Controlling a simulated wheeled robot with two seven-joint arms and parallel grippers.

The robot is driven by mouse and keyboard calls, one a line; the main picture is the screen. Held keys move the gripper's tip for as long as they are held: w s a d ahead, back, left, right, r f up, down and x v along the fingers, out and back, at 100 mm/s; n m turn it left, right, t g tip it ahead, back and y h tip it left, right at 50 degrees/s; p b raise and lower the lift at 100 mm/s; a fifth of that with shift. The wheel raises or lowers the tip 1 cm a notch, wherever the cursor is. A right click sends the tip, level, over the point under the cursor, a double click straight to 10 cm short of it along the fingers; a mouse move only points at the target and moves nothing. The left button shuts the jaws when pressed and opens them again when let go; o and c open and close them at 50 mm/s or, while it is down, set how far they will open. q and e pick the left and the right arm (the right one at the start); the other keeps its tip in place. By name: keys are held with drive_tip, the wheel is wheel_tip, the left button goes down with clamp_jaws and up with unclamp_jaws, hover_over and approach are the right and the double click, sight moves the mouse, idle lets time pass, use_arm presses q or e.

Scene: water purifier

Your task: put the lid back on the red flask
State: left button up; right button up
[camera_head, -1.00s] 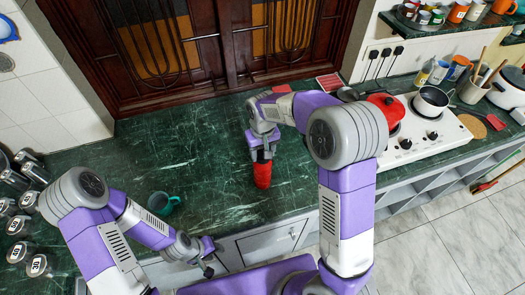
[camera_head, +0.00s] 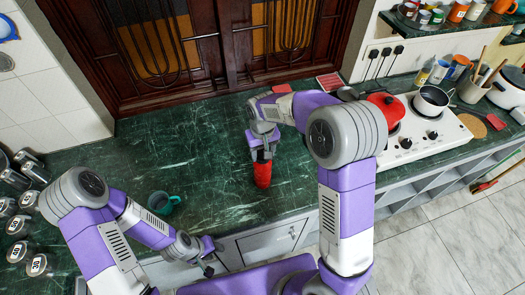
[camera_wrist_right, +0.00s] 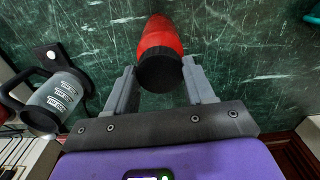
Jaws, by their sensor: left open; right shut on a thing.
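The red flask (camera_head: 262,175) stands on the green marble counter near its front edge, and also shows in the right wrist view (camera_wrist_right: 160,35). A black lid (camera_wrist_right: 160,70) is between the fingertips of my right gripper (camera_wrist_right: 160,82), in line with the flask's top. I cannot tell whether it is fully seated. In the head view my right gripper (camera_head: 262,152) is directly over the flask and hides the lid. My left gripper (camera_head: 213,258) is open and empty, in front of the counter's edge, far from the flask.
A teal mug (camera_head: 163,203) stands on the counter left of the flask. A white stove (camera_head: 440,133) with a red pot (camera_head: 386,104) is at the right. A grey kettle-like vessel (camera_wrist_right: 58,97) shows in the right wrist view. The counter's middle is clear.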

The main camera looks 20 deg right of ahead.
drive_tip(key=o, duration=1.4)
drive_tip(key=shift+r+p, duration=2.8)
drive_tip(key=shift+r, duration=0.75)
drive_tip(key=shift+c, duration=0.5)
clamp_jaws()
